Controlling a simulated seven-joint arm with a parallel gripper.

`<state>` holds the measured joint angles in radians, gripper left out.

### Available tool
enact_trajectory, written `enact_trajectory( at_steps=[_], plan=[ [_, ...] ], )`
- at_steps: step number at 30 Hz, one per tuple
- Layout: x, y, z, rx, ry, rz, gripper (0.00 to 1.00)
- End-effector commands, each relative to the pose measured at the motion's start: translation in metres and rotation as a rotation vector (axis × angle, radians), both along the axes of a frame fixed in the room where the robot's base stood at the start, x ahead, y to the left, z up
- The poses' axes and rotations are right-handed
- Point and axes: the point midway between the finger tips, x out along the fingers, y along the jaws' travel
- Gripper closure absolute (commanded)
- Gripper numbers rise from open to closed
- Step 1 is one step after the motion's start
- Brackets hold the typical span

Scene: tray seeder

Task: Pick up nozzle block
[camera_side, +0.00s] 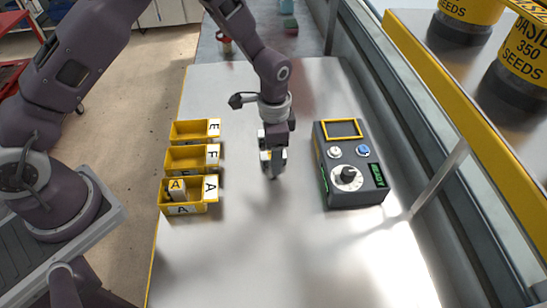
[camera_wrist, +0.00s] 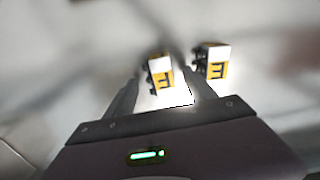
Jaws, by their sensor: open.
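In the wrist view, a nozzle block (camera_wrist: 160,66) with a white top and a yellow lettered face shows between the fingers of my gripper (camera_wrist: 164,85). A second similar block (camera_wrist: 212,58) stands just right of it, beyond the right finger. Their letters look like E, but the picture is blurred. My gripper (camera_side: 272,168) is open and points down, low over the table between the bins and the control box in the side view. The fingers largely hide whatever is there. I cannot tell whether they touch the block.
Yellow bins E (camera_side: 184,139), F (camera_side: 182,165) and A (camera_side: 168,208) stand on the left of the metal table (camera_side: 290,270). A block marked A (camera_side: 177,190) sits in bin A. A dark control box (camera_side: 355,190) stands on the right. The front table is clear.

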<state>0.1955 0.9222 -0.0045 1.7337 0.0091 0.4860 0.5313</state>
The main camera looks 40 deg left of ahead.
Motion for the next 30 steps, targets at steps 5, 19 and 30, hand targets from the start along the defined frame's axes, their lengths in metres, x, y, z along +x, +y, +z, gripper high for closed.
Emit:
enact_trajectory(
  at_steps=[5, 19, 30],
  plan=[
    [0.0, 0.0, -0.007, -0.001, -0.001, 0.001, 0.36],
    [0.0, 0.0, -0.006, -0.001, -0.001, 0.002, 1.0],
    [0.001, 0.0, 0.026, -0.002, -0.006, 0.002, 1.0]
  ],
)
